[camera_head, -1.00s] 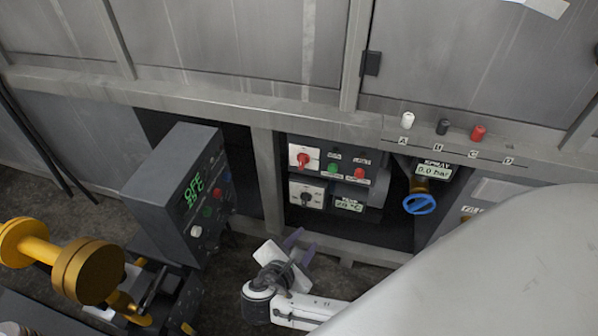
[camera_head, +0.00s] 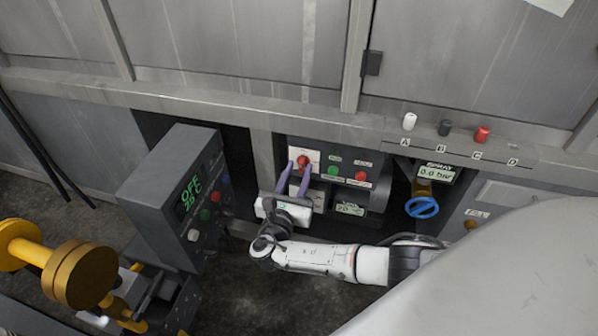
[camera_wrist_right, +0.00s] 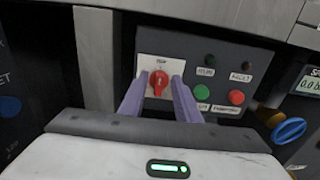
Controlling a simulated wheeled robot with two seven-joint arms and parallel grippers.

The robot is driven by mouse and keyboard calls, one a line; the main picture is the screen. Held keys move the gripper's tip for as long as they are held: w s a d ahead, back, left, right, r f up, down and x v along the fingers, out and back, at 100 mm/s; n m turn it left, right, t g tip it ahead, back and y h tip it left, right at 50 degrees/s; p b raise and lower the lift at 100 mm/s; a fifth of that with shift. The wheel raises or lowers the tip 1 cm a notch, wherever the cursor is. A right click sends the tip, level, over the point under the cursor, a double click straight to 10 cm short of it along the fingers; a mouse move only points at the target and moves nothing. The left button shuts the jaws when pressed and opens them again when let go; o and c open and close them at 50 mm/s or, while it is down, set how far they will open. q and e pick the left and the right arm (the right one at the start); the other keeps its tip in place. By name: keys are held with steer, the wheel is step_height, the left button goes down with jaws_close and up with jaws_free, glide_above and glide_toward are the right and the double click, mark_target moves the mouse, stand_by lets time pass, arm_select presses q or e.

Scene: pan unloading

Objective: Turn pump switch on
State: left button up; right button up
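The upper switch is a red rotary knob (camera_head: 303,162) on a white plate in the recessed control panel. It also shows in the right wrist view as a red knob (camera_wrist_right: 159,82), with its pointer about upright; the label above it is too small to read surely. My right gripper (camera_head: 295,168) is open, its two purple fingers pointing at the panel. In the right wrist view the gripper (camera_wrist_right: 160,80) has one fingertip on each side of the red knob, with small gaps visible; contact cannot be told. My left gripper is not in view.
Green (camera_wrist_right: 201,92) and red (camera_wrist_right: 236,97) buttons sit right of the knob. A lower plate is partly hidden behind my gripper. A blue valve wheel (camera_head: 422,207) is farther right. A grey display box (camera_head: 165,175) reading OFF and a yellow fitting (camera_head: 85,275) stand left.

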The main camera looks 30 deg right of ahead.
steer(key=shift+w+d, duration=0.4)
steer(key=shift+d, duration=0.05)
jaws_close()
